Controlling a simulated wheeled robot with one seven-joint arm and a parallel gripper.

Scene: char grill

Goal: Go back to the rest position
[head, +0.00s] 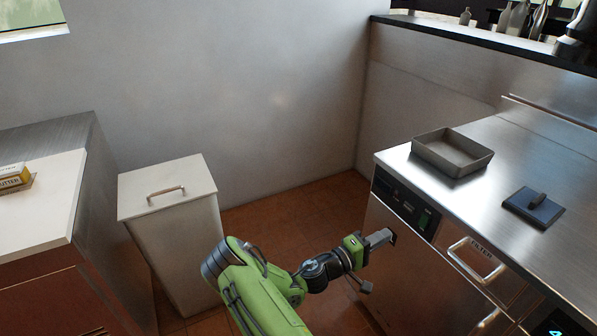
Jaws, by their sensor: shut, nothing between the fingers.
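My gripper (380,238) is at the end of my green arm, near the lower middle of the head view. It is shut and empty. It is in front of the steel unit's front face, to the left of the filter drawer handle (475,262). Whether the fingertips touch the unit cannot be told from this view.
A white lidded bin (170,220) stands left. A white-topped counter (40,205) holds a butter box (13,176). Tiled floor (290,215) lies between.

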